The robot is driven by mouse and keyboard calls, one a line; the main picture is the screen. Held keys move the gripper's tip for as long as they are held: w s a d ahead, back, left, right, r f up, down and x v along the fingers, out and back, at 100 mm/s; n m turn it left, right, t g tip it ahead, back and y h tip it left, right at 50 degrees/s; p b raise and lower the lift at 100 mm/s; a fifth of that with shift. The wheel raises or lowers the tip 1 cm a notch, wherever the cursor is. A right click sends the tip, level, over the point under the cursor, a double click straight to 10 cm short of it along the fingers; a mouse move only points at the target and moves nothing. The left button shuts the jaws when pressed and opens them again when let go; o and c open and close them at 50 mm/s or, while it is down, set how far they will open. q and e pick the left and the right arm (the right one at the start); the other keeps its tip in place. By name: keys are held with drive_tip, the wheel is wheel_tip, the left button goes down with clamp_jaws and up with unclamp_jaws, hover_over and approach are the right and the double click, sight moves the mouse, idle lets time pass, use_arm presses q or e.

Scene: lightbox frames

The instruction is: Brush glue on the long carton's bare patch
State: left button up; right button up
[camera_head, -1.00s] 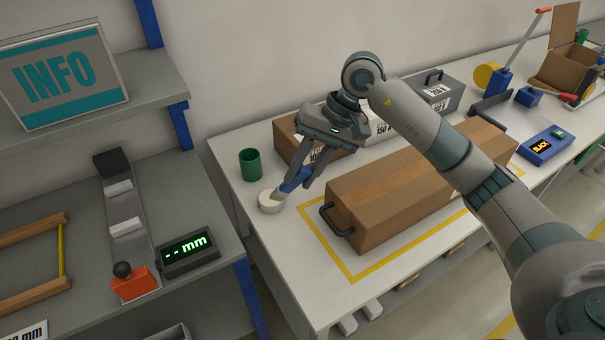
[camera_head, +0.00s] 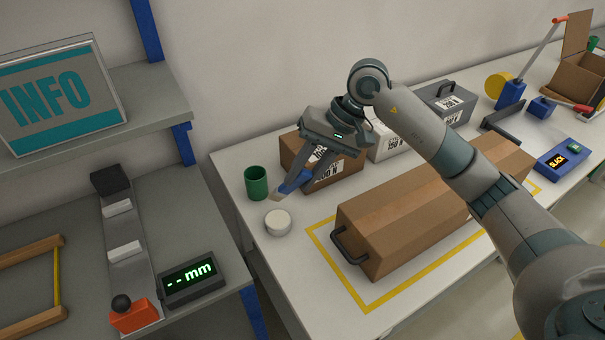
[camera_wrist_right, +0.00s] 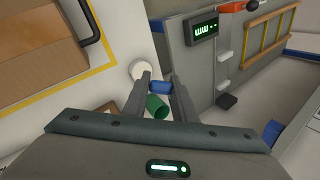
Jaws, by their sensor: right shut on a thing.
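The long brown carton (camera_head: 385,230) lies on the white table inside a yellow outline, with a dark handle on its near end. It shows partly in the right wrist view (camera_wrist_right: 45,45). I cannot pick out its bare patch. My right gripper (camera_head: 293,182) is shut on the blue-handled brush (camera_head: 296,181), left of the carton. The brush's pale tip points down and left, just above and apart from the round white pot (camera_head: 278,223). In the right wrist view the blue handle (camera_wrist_right: 161,88) sits between the fingers. My left gripper is not in view.
A green cup (camera_head: 256,183) stands behind the pot. A smaller labelled carton (camera_head: 345,172), a white box and a grey case (camera_head: 443,103) line the wall side. A blue device reading SLACK (camera_head: 563,158) sits right of the long carton. The grey shelf unit (camera_head: 205,215) stands left.

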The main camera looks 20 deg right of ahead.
drive_tip(key=shift+f, duration=0.7)
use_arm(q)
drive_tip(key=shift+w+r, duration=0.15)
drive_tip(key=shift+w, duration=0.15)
use_arm(e)
drive_tip(key=shift+f, duration=2.2)
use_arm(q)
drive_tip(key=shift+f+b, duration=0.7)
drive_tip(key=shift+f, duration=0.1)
use_arm(e)
drive_tip(key=shift+f, duration=0.55)
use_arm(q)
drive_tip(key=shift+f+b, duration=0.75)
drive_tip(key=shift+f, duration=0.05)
use_arm(e)
drive_tip(key=shift+s+f, duration=0.15)
idle(2.0)
